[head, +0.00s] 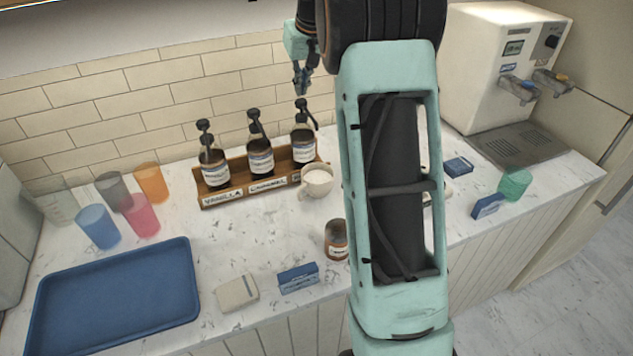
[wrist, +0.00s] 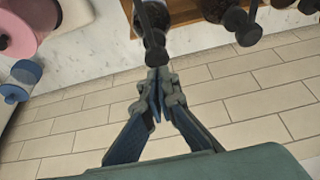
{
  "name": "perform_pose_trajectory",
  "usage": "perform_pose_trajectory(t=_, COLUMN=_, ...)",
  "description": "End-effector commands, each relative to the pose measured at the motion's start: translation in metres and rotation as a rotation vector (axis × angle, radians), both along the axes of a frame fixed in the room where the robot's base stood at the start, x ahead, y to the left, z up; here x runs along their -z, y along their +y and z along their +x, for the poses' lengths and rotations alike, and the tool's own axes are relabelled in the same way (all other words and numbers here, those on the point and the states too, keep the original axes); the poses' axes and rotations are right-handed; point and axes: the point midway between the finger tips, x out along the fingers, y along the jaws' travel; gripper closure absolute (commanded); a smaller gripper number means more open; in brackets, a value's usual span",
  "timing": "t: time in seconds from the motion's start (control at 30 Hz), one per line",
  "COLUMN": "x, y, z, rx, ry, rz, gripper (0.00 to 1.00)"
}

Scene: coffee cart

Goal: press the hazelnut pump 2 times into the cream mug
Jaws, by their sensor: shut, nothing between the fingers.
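Three dark pump bottles stand in a wooden rack. The rightmost, the hazelnut bottle (head: 303,147), has a black pump (head: 302,104); the rack label below it is mostly hidden by the mug. The cream mug (head: 318,183) stands upright on the counter just in front of this bottle. My gripper (head: 302,90) is shut and empty, pointing down just above the hazelnut pump. In the wrist view the closed fingertips (wrist: 158,76) are close to a dark pump head (wrist: 154,55); I cannot tell whether they touch it.
The wooden rack (head: 206,199) also holds the vanilla (head: 213,168) and caramel (head: 260,158) bottles to the left. A brown-labelled jar (head: 336,240) and a blue box (head: 298,278) stand nearer the front. A blue tray (head: 115,295) lies at left. My arm hides part of the counter.

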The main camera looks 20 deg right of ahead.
Motion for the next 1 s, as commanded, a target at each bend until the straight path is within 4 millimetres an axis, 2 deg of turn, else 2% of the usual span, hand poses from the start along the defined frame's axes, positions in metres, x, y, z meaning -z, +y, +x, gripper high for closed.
perform_pose_trajectory(t=0.27, x=0.003, y=0.000, z=0.000, rx=0.000, ry=0.000, rz=0.000, gripper=1.00)
perform_pose_trajectory(t=1.0, x=0.031, y=0.000, z=-0.001, rx=0.000, ry=0.003, rz=0.001, gripper=1.00)
